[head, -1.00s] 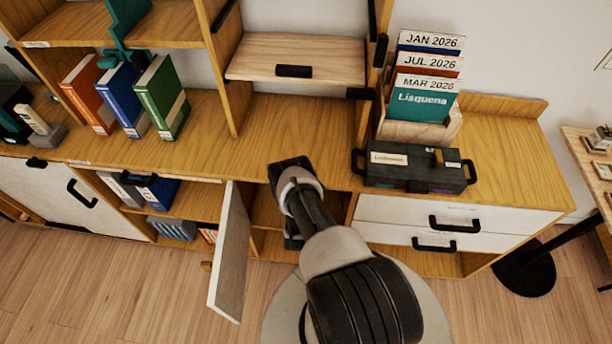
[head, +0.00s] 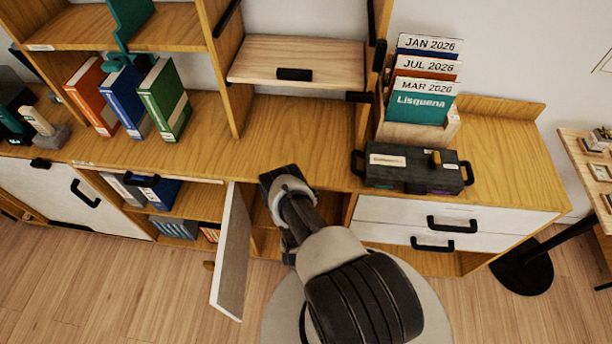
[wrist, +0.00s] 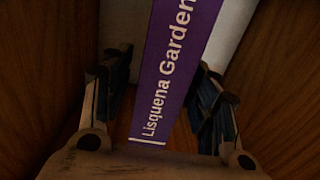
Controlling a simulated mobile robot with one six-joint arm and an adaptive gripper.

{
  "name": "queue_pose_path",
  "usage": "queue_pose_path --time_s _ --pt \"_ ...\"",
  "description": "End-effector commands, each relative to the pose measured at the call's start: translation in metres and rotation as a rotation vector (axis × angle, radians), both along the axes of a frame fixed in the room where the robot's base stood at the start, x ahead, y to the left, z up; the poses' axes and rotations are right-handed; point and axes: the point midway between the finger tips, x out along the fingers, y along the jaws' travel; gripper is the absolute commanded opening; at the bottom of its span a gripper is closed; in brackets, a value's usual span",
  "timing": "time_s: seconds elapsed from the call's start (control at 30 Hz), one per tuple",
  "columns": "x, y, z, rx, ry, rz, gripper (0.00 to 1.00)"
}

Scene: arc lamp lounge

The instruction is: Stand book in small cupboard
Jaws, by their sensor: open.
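A purple book with "Lisquena Garden" on its spine (wrist: 172,70) stands upright, leaning slightly in the wrist view, between wooden side walls (wrist: 55,60). My gripper (wrist: 160,98) is open, with one finger on each side of the spine. A gap shows at the left finger; I cannot tell whether the right finger touches the book. In the head view the small cupboard (head: 262,243) has its white door (head: 232,265) swung open. My arm reaches into the cupboard there, and my gripper and the book are hidden by the arm and the cabinet top.
The open door stands just left of my arm. White drawers (head: 455,215) are to the right, with a black box (head: 410,181) on the top above them. Orange, blue and green binders (head: 165,103) stand on the top at left. The top behind my arm is clear.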

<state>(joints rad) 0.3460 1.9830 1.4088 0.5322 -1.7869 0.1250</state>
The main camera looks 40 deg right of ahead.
Motion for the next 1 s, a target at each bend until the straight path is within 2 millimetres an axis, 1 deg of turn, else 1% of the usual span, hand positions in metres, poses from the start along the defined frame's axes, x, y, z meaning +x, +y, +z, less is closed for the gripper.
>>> queue_pose_path --time_s 0.03,0.1,0.2,0.33,0.5,1.0 --pt "-0.007 0.011 0.002 0.002 0.003 0.005 0.55" --pt "-0.017 0.022 0.002 0.001 0.003 0.005 0.55" --pt "-0.029 0.035 0.002 0.001 0.002 0.005 0.55" --pt "-0.038 0.047 0.000 0.001 -0.001 0.003 0.55" --pt "-0.044 0.052 0.000 -0.001 -0.001 0.001 0.55" --pt "-0.044 0.052 0.000 0.000 -0.001 0.000 0.55"
